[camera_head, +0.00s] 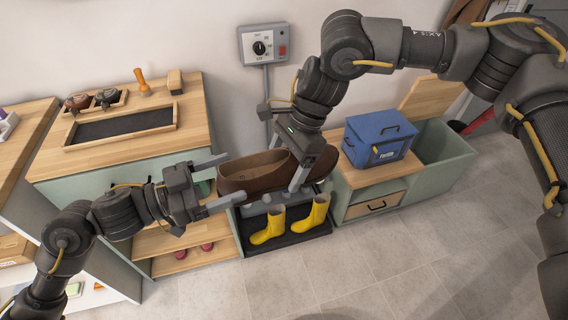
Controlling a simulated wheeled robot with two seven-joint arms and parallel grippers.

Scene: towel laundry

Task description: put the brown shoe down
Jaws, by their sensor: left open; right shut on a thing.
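A brown shoe (248,174) is held in my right gripper (283,162), whose fingers are shut on it. The shoe hangs above a dark boot tray and in front of the wall. My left gripper (226,180) is open, with its fingers just left of the shoe. I cannot tell whether a left finger touches it. Part of the shoe is hidden behind the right gripper.
Yellow boots (268,227) stand on the dark tray (290,240) below. A blue box (379,138) sits on the bench at right, beside an open green bin (440,143). A wooden-topped cabinet (190,118) with a dark inset tray stands at left. A control box (263,45) is on the wall.

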